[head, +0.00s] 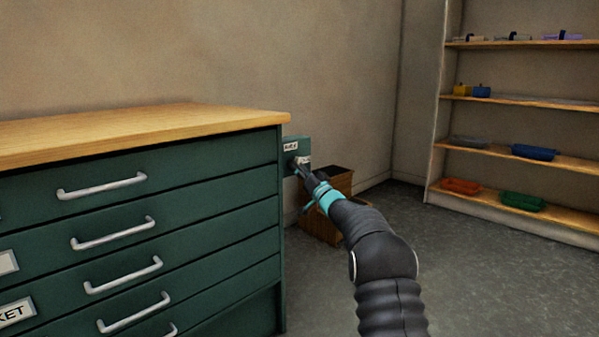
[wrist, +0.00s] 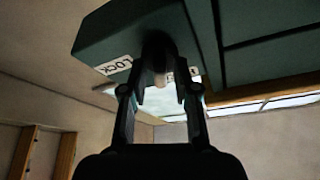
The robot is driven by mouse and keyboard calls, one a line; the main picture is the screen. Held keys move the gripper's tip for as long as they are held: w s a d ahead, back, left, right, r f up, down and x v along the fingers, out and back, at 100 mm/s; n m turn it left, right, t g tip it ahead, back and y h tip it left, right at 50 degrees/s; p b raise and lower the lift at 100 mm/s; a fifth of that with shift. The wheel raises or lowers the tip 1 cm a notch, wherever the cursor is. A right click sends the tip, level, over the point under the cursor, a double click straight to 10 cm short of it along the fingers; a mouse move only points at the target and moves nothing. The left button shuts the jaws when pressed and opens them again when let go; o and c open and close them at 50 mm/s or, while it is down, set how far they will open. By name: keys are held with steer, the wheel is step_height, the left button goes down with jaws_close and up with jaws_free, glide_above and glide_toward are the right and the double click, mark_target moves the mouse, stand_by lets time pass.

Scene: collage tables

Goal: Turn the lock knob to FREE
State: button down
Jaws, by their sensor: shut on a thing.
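The lock box (head: 289,140) is a dark green block on the right side of the green drawer cabinet (head: 262,160), near its top. In the wrist view the box (wrist: 110,40) carries a white label reading LOCK (wrist: 114,65). A second label is mostly hidden behind my fingers, so its word cannot be read. The lock knob (wrist: 155,45) sticks out from the box, dark and partly hidden. My gripper (head: 302,162) is at the box face, and in the wrist view its two fingers (wrist: 160,80) are shut on the knob from either side. The knob's exact pointing direction cannot be told.
The cabinet has a wooden top (head: 150,130) and several drawers with silver handles (head: 102,186). A brown wooden box (head: 335,180) stands on the floor behind my arm. Shelves (head: 520,100) with coloured trays stand at the right. The floor between is clear.

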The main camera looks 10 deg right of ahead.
steer(key=n+y, duration=0.1)
steer(key=n, duration=0.1)
steer(key=n+g+y, duration=0.1)
steer(key=n, duration=0.1)
steer(key=n+y, duration=0.1)
steer(key=n, duration=0.1)
steer(key=shift+w+d+r+n+g+p, duration=0.1)
steer(key=shift+w+r+n+g+p, duration=0.05)
steer(key=shift+r+n+g+p, duration=0.2)
steer(key=shift+f+n, duration=0.1)
steer(key=shift+n, duration=0.15)
steer(key=c, duration=1.3)
jaws_free()
steer(key=shift+o, duration=0.7)
steer(key=shift+f, duration=0.3)
steer(key=v, duration=1.2)
steer(key=shift+w, duration=0.15)
